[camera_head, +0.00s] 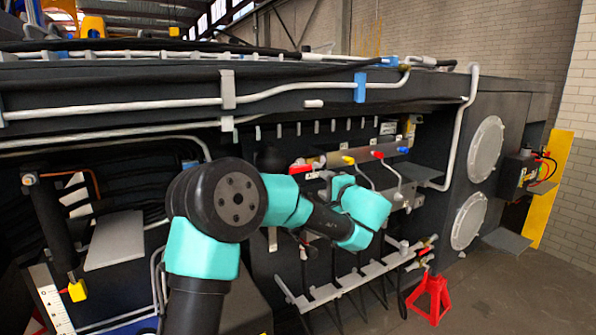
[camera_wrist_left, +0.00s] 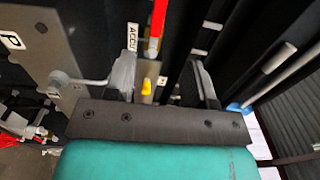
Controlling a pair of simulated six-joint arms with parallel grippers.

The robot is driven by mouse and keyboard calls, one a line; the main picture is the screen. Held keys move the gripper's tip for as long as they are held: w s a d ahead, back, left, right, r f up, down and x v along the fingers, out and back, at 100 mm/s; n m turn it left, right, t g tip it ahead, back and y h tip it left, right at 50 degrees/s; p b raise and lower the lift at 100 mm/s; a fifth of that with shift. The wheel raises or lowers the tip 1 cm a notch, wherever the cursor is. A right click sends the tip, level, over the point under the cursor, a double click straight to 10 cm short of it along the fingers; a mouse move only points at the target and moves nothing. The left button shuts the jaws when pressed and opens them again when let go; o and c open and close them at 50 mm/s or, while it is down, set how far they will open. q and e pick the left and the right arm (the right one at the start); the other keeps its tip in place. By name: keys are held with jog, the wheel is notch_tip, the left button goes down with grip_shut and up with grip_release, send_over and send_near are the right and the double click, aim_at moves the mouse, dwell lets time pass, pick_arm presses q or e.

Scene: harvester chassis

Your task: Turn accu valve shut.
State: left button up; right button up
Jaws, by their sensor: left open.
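The label reading ACCU (camera_wrist_left: 132,37) shows in the left wrist view, just left of a red valve handle (camera_wrist_left: 157,28). The handle is a narrow bar running up to the top edge of that view, with a pale lower end. My left gripper (camera_wrist_left: 164,78) is open, its two fingers on either side of the handle's line. The handle lies ahead of the fingers; I cannot tell whether they touch it. In the head view, my left arm reaches to the valve panel and its links hide the fingertips. A red handle (camera_head: 302,168) shows there just above the arm. My right gripper is not in view.
Yellow (camera_head: 348,159), red (camera_head: 377,154) and blue (camera_head: 403,149) handles sit along the panel to the right. A grey pipe rack (camera_head: 350,280) lies below, beside a red stand (camera_head: 430,298). A small yellow part (camera_wrist_left: 147,87) shows between my fingers. Open floor lies at lower right.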

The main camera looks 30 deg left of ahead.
aim_at(299, 170)
pick_arm(q)
jog(key=x, duration=1.6)
jog(key=shift+c, duration=0.4)
grip_shut()
